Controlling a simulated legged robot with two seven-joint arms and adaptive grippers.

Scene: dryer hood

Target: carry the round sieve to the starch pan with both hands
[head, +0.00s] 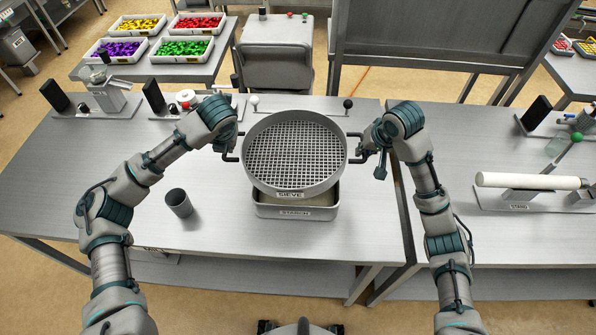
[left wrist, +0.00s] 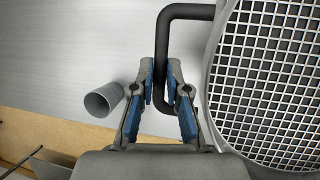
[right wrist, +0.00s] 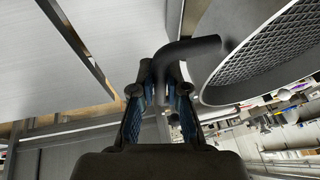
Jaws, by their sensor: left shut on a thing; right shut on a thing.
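The round sieve (head: 293,152), a grey ring with a white square mesh, is above the starch pan (head: 296,205), a rectangular metal pan with a label on its front. The sieve hides most of the pan, and I cannot tell whether they touch. My left gripper (left wrist: 161,88) is shut on the sieve's dark left handle (left wrist: 183,12). My right gripper (right wrist: 161,78) is shut on the right handle (right wrist: 190,50). In the head view my left gripper (head: 226,148) is partly hidden by its arm, and my right gripper (head: 368,150) shows at the sieve's right side.
A grey cup (head: 179,203) stands left of the pan. A stand with a white roller (head: 530,181) is on the right table. Trays of coloured pieces (head: 184,47) sit on a back table.

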